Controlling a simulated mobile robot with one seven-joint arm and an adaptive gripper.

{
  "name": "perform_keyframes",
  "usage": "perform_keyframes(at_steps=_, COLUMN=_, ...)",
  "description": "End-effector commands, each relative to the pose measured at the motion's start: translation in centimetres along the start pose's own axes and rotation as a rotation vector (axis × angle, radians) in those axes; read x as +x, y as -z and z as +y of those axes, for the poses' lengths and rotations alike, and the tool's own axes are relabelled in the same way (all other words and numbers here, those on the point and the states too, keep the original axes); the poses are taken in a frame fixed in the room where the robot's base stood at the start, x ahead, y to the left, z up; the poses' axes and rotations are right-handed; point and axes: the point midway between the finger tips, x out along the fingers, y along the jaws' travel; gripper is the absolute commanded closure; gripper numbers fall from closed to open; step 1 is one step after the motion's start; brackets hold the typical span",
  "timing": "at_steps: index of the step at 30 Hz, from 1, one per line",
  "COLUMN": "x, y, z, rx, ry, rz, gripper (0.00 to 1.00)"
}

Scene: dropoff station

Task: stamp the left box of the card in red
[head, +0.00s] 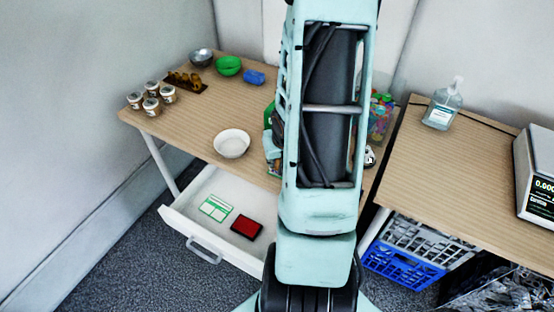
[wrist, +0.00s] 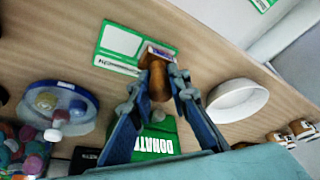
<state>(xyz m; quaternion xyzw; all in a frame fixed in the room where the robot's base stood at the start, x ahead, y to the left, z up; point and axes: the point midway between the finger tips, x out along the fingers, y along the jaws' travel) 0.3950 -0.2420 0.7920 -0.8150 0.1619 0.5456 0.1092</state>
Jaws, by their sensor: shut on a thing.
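In the wrist view my gripper (wrist: 160,85) is shut on a brown wooden handle (wrist: 158,78), which looks like the stamp's. Its lower end and stamping face are hard to make out. The card (head: 216,208), white with green lines, lies flat in the open white drawer (head: 177,222). A dark-edged red ink pad (head: 246,227) lies to its right in the drawer. A green-edged white corner, likely the card (wrist: 262,5), shows at the wrist view's top right.
A white bowl (head: 232,143) stands near the table's front edge. Several small jars (head: 151,98) stand at the left. A sanitizer bottle (head: 442,108) stands on the right table.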

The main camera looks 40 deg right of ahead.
Motion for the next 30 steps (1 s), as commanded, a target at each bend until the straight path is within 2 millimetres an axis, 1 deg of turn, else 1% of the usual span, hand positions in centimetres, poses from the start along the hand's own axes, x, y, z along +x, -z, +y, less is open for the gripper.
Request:
perform_keyframes(at_steps=16, x=0.67, y=-0.26, z=0.00, rx=0.000, ry=0.000, rz=0.000, gripper=0.99)
perform_keyframes(at_steps=30, x=0.70, y=-0.32, z=-0.01, rx=0.001, ry=0.000, rz=-0.001, gripper=0.99)
